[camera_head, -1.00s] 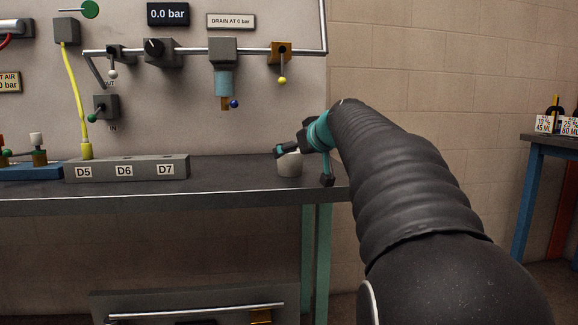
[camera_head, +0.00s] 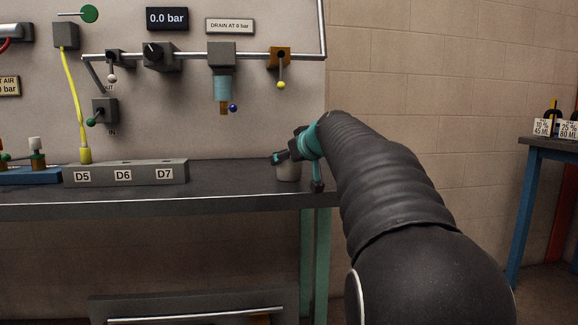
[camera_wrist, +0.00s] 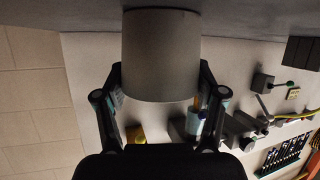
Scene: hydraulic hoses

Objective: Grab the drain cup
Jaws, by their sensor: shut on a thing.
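The drain cup (camera_head: 289,172) is a small pale grey cup at the right end of the grey bench, partly hidden by my gripper. My gripper (camera_head: 297,164) is at the cup, with a finger on either side of it. In the wrist view the cup (camera_wrist: 161,55) fills the space between the two fingers of my gripper (camera_wrist: 160,84), which press on its sides. The cup appears to be at the bench top; I cannot tell whether it is touching it.
The bench (camera_head: 240,186) has a grey block (camera_head: 125,172) labelled D5, D6 and D7 left of the cup. Above, a filter bowl (camera_head: 222,88) hangs from a pipe, beside a yellow-tipped valve (camera_head: 280,60). A blue-legged table (camera_head: 548,145) stands far right.

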